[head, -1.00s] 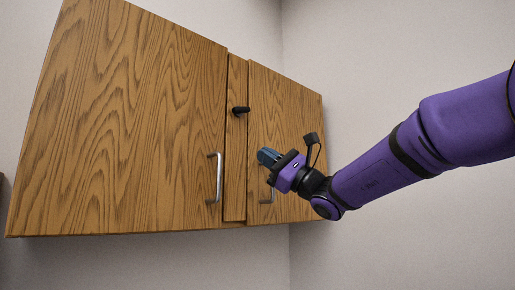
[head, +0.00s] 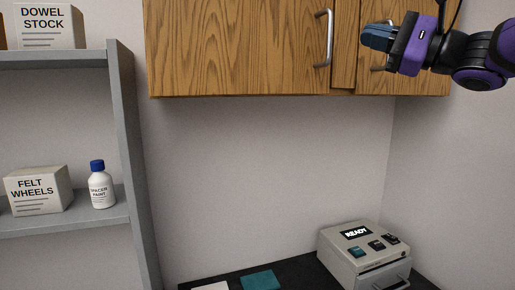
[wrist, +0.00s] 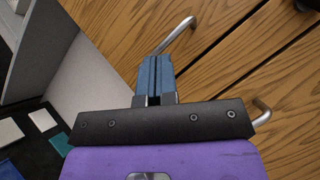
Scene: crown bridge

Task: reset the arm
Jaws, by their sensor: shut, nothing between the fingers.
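My gripper (head: 377,38) is at the upper right of the head view, in front of the wooden wall cabinet (head: 235,50). Its blue fingers are shut together with nothing between them. The wrist view also shows the shut fingers (wrist: 154,78), with the cabinet doors behind them. My purple arm reaches in from the right. The left door's metal handle (head: 329,38) is to the left of the gripper. The right door's handle (head: 388,60) is partly hidden behind the gripper. Both doors look closed.
A grey shelf (head: 128,150) at left holds a dowel stock box (head: 48,27), a felt wheels box (head: 38,190) and a blue-capped bottle (head: 101,186). Below, a machine reading READY (head: 362,252) and a teal pad (head: 259,281) sit on a dark counter. The wall between is bare.

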